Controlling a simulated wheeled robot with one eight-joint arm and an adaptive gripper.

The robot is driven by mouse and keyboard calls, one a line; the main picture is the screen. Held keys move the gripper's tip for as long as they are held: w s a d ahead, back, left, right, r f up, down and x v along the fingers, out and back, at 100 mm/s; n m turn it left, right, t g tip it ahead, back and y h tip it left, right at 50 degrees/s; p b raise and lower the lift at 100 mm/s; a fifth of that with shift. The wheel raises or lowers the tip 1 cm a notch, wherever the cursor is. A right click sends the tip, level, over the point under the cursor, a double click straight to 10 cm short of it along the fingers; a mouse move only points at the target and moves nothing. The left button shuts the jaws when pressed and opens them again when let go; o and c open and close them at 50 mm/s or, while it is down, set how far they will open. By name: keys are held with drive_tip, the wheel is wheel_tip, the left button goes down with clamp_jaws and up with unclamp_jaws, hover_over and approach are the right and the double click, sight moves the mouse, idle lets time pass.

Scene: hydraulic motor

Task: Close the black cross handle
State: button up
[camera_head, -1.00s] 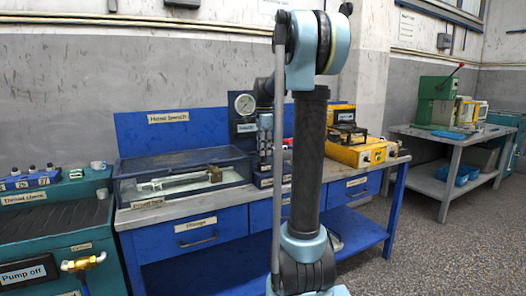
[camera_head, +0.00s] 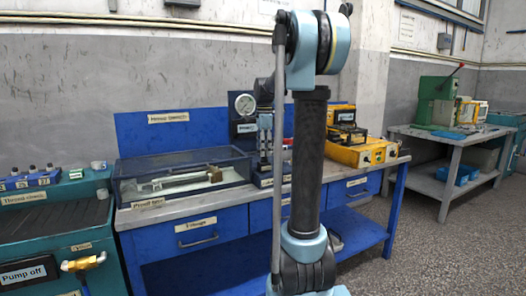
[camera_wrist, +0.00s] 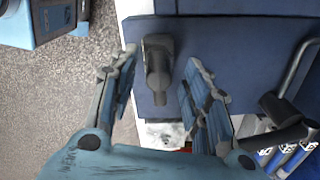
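In the wrist view, my gripper (camera_wrist: 161,62) is open, with one blue-grey finger on the left and one on the right. A dark grey-black handle (camera_wrist: 157,68) with a wider end and a narrower stem shows between the fingers, in front of a blue panel (camera_wrist: 225,50). There are gaps on both sides of it, and no contact is visible. I cannot make out a full cross shape. In the head view, my arm stands in the middle and hides the gripper and the handle.
Another black part (camera_wrist: 279,109) on a grey curved tube and several blue labelled parts (camera_wrist: 285,158) lie right of the fingers. In the head view, a pressure gauge (camera_head: 245,104), a clear-covered case (camera_head: 185,180) and a yellow device (camera_head: 362,153) stand on the blue bench (camera_head: 210,222).

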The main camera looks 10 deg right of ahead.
wheel_tip(320, 180, up, 12)
idle(0.7)
drive_tip(key=shift+f, duration=0.1)
drive_tip(key=s+f+n+t, duration=0.2)
drive_tip(key=s+f+n, duration=1.5)
drive_tip(key=s+f, duration=1.5)
drive_tip(key=s, duration=0.3)
drive_tip(key=shift+s+f+n, duration=0.15)
drive_tip(key=shift+f+n, duration=0.05)
drive_tip(key=shift+n, duration=0.2)
